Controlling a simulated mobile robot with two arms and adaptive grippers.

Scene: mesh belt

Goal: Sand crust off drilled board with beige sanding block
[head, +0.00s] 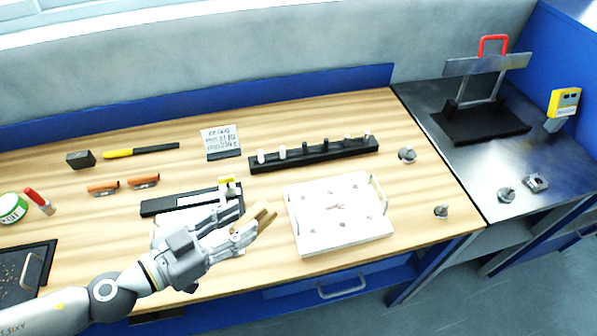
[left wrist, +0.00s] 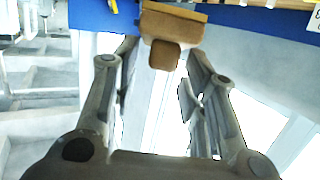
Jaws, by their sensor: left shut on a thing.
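The drilled board (head: 312,238) is a white slab with several small holes and marks on its top and a handle at each side. It lies near the front edge of the wooden table. My left gripper (head: 247,224) is shut on the beige sanding block (head: 265,217), just left of the board. The block also shows in the left wrist view (left wrist: 172,25), at the tips of the gripper fingers (left wrist: 163,60). Whether the block touches the table or the board, I cannot tell. The crust is too small to make out clearly. My right gripper is not in view.
A black rack (head: 315,154) with several pegs stands behind the board. Several metal knobs, one of them a grey knob (head: 407,155), stand to its right. A black tray (head: 165,206) lies partly behind my left arm. A dark metal bench (head: 470,175) adjoins at right.

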